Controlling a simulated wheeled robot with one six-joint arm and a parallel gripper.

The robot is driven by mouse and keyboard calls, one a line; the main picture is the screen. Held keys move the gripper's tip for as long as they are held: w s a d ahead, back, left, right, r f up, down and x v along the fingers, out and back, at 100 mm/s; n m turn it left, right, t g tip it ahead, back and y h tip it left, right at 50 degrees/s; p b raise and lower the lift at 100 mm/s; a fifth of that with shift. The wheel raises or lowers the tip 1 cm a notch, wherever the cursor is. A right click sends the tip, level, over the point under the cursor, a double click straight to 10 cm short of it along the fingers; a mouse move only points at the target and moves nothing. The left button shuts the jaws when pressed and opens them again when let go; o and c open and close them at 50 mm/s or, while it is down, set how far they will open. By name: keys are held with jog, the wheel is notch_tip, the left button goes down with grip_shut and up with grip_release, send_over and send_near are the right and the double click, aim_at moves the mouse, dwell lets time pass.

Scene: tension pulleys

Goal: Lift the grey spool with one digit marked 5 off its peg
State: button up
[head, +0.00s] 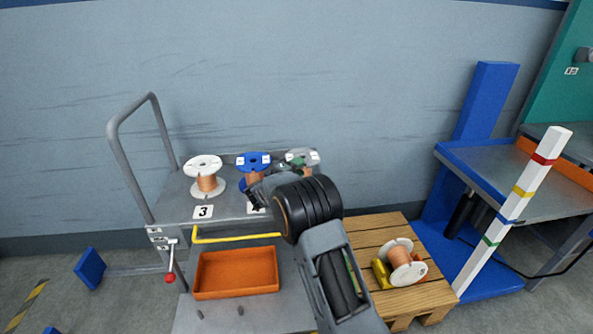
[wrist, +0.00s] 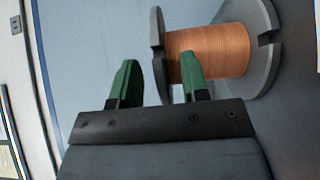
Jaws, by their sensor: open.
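The grey spool (head: 309,154) with copper wire stands at the right end of the cart's upper shelf, mostly hidden behind my arm. In the wrist view the spool (wrist: 208,52) looks sideways, its copper winding between two grey flanges. My gripper (wrist: 158,82) is open, with green fingers. In that view one finger overlaps the winding and the other lies beyond the near flange (wrist: 157,40), so the flange edge shows between them. I cannot tell whether they touch it. No 5 is readable, and the peg is hidden.
A white-flanged spool (head: 204,168) and a blue-flanged spool (head: 250,160) stand to the left on the shelf. A card marked 3 (head: 203,212) is below the white one. An orange tray (head: 236,273) sits lower. Another spool (head: 402,262) lies on a wooden pallet (head: 432,297) at right.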

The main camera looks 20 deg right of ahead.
grip_shut()
dwell(0.4)
jog(key=shift+r+p, duration=1.8)
jog(key=shift+p, duration=1)
jog(key=shift+p, duration=0.6)
dwell(1.0)
jog(key=shift+r, duration=0.15)
notch_tip(320, 180, up, 3)
jog(key=p, duration=0.5)
jog(key=shift+r, duration=0.15)
dwell(0.3)
jog(key=shift+p, duration=0.6)
dwell(0.9)
